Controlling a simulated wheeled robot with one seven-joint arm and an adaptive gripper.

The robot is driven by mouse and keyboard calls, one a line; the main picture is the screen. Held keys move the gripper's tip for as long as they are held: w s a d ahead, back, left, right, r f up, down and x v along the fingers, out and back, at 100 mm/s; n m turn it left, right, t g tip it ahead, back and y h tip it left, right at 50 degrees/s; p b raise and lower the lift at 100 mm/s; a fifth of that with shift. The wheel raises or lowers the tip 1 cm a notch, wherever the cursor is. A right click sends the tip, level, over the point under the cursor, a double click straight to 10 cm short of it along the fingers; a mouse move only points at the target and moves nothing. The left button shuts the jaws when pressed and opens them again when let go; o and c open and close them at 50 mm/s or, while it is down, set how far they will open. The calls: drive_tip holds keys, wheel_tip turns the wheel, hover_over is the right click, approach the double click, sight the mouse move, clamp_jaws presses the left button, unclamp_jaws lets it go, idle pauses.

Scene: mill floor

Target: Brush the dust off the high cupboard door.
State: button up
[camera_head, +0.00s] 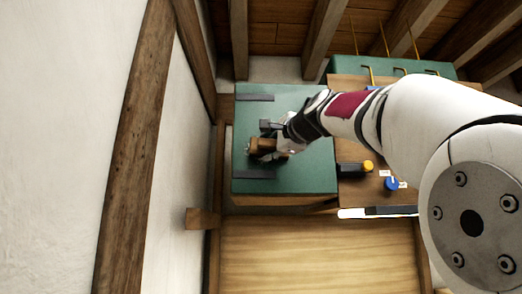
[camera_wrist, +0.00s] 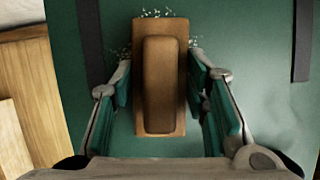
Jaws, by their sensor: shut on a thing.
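The green cupboard door (camera_head: 305,105) is high in the head view, with two dark strips across its left part. It fills most of the wrist view (camera_wrist: 260,110). My gripper (camera_head: 276,146) is in front of the door, shut on a brown wooden brush (camera_head: 262,145). In the wrist view my gripper (camera_wrist: 160,85) has a finger on each side of the brush's raised handle (camera_wrist: 159,85). Pale dust specks (camera_wrist: 150,13) show around the brush's far end and beside it. The brush covers part of the door. I cannot tell whether its bristles touch the door.
Right of the door are a wooden panel with a yellow-ended dark item (camera_head: 367,166) and a blue knob (camera_head: 391,184). A white-and-dark bar (camera_head: 375,212) is below them. A white wall (camera_head: 170,150) and wooden posts stand left. Ceiling beams (camera_head: 320,40) are close above.

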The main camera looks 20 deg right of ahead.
sight(251, 146)
drive_tip(key=shift+w+a+p, duration=0.25)
drive_tip(key=shift+a+p, duration=0.45)
drive_tip(key=shift+a, duration=0.1)
drive_tip(key=shift+w+a+p, duration=0.3)
drive_tip(key=shift+a+p, duration=0.35)
drive_tip(key=shift+a, duration=0.2)
drive_tip(key=shift+w+a+p, duration=0.25)
drive_tip(key=shift+a+p, duration=0.45)
drive_tip(key=shift+a, duration=0.1)
drive_tip(key=shift+w+a+f, duration=0.1)
drive_tip(key=shift+w+a, duration=0.2)
drive_tip(key=shift+a, duration=0.5)
drive_tip(key=shift+r, duration=0.75)
drive_tip(key=shift+s+d+r+b, duration=0.1)
drive_tip(key=shift+s+d+b, duration=0.4)
drive_tip(key=shift+d, duration=0.65)
drive_tip(key=shift+s+d+f+b, duration=0.1)
drive_tip(key=shift+s+d+b, duration=0.2)
drive_tip(key=shift+d+b, duration=0.65)
drive_tip(key=shift+s+d+r+b, duration=0.1)
drive_tip(key=shift+s+d+b, duration=0.3)
drive_tip(key=shift+d, duration=0.9)
drive_tip(key=shift+s+d, duration=0.2)
drive_tip(key=shift+d, duration=0.65)
drive_tip(key=shift+s+d, duration=0.2)
drive_tip(key=shift+d, duration=0.65)
drive_tip(key=s+a, duration=0.2)
drive_tip(key=s, duration=0.3)
drive_tip(key=shift+s, duration=0.35)
